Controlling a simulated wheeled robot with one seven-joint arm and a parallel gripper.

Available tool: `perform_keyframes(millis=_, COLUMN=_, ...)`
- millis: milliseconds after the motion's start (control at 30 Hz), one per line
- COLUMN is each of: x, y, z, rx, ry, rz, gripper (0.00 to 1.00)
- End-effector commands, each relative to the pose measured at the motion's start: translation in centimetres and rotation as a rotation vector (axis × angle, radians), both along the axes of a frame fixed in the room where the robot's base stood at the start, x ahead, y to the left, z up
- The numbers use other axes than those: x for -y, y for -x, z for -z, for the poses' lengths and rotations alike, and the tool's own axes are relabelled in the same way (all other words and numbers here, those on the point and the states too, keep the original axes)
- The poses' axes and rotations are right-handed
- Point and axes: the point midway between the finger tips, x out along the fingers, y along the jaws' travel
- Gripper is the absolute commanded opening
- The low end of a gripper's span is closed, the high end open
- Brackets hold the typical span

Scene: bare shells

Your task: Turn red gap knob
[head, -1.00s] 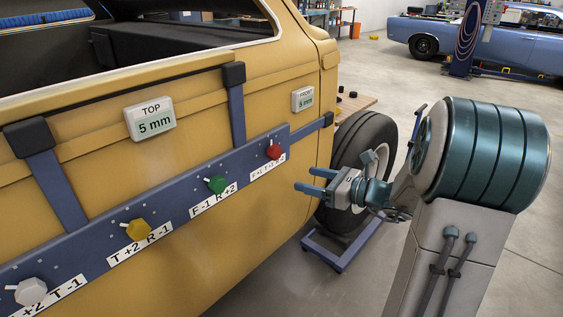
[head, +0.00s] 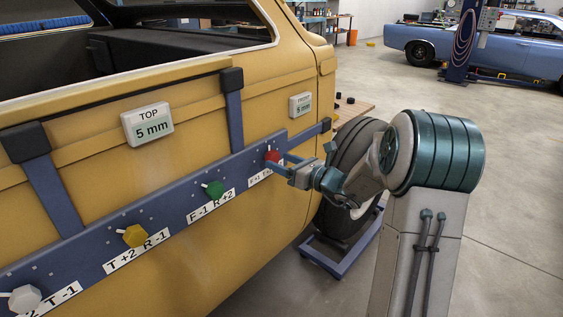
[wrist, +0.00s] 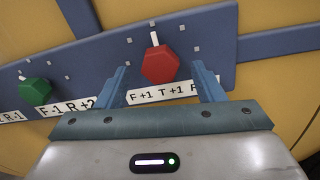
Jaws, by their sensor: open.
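The red knob (head: 272,157) sits at the right end of the blue bar (head: 175,200) on the yellow car shell. In the wrist view the red knob (wrist: 158,64) is a hexagon with a white pointer aimed up, slightly left. My gripper (head: 277,162) is at the red knob, partly covering it in the head view. In the wrist view my gripper (wrist: 160,84) is open, one finger on each side just below the knob. Neither finger visibly touches it. A label under the knob begins "F +1 T +1"; its right end is hidden by a finger.
A green knob (head: 213,189), a yellow knob (head: 136,236) and a white knob (head: 25,299) sit further left on the bar. Displays read TOP 5 mm (head: 148,123) and FRONT (head: 300,104). A wheel (head: 345,185) stands beyond my arm. Open floor lies right.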

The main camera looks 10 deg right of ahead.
Motion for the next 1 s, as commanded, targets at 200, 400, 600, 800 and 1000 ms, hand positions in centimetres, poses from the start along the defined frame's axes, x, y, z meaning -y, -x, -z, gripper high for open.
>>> perform_keyframes(millis=200, x=-0.59, y=-0.69, z=0.02, rx=0.0, ry=0.0, rz=0.001, gripper=0.62)
perform_keyframes(millis=400, x=-0.58, y=-0.69, z=0.01, rx=0.0, ry=0.0, rz=0.001, gripper=0.62)
perform_keyframes(millis=600, x=-0.57, y=-0.67, z=0.01, rx=0.0, ry=0.0, rz=0.0, gripper=0.17)
perform_keyframes(millis=800, x=-0.57, y=-0.66, z=0.07, rx=0.006, ry=0.008, rz=0.0, gripper=0.17)
perform_keyframes(millis=1000, x=-0.59, y=-0.66, z=0.31, rx=0.044, ry=0.061, rz=-0.001, gripper=0.17)
